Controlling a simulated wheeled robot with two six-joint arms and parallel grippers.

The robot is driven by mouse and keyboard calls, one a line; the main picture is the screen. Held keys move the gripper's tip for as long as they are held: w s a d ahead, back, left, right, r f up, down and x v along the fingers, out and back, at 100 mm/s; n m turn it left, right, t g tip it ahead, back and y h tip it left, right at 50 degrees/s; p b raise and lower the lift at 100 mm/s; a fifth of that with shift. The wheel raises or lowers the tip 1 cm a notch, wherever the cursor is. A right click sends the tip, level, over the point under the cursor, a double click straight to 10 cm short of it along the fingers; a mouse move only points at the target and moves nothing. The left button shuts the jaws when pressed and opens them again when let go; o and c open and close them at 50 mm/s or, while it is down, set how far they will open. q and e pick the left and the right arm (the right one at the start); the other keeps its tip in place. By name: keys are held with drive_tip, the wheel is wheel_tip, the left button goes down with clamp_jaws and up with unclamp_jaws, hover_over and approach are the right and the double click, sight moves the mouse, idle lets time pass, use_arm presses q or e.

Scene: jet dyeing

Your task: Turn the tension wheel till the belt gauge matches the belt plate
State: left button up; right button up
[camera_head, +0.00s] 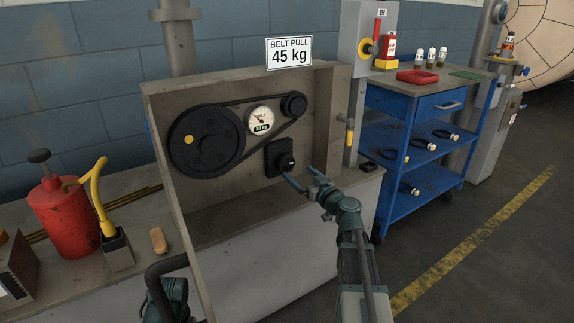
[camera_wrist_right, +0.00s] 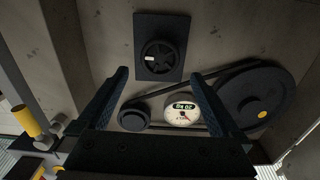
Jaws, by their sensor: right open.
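The tension wheel (camera_head: 286,161) is a small black handwheel on a black square plate on the panel. It also shows in the right wrist view (camera_wrist_right: 160,58), with a small pale mark on its left side. The round white belt gauge (camera_head: 261,120) has a needle and a small digital readout, too small to read surely. The belt plate (camera_head: 289,52) reads "BELT PULL 45 kg". My right gripper (camera_head: 298,173) is open and empty, just in front of and below the wheel, apart from it. Part of my left arm shows at the bottom; its fingers are out of sight.
A large black pulley (camera_head: 206,141) and a small pulley (camera_head: 294,105) carry the belt around the gauge. Raised panel edges frame the recess. A red can (camera_head: 63,217) stands at left. A blue cart (camera_head: 413,145) stands at right, with open floor before it.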

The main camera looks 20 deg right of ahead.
sight(288, 164)
drive_tip(key=w, duration=0.5)
drive_tip(key=w+a, duration=0.1)
drive_tip(key=w, duration=0.2)
drive_tip(key=shift+a, duration=0.1)
drive_tip(key=shift+c, duration=0.3)
drive_tip(key=c, duration=1.1)
drive_tip(key=shift+c, duration=0.2)
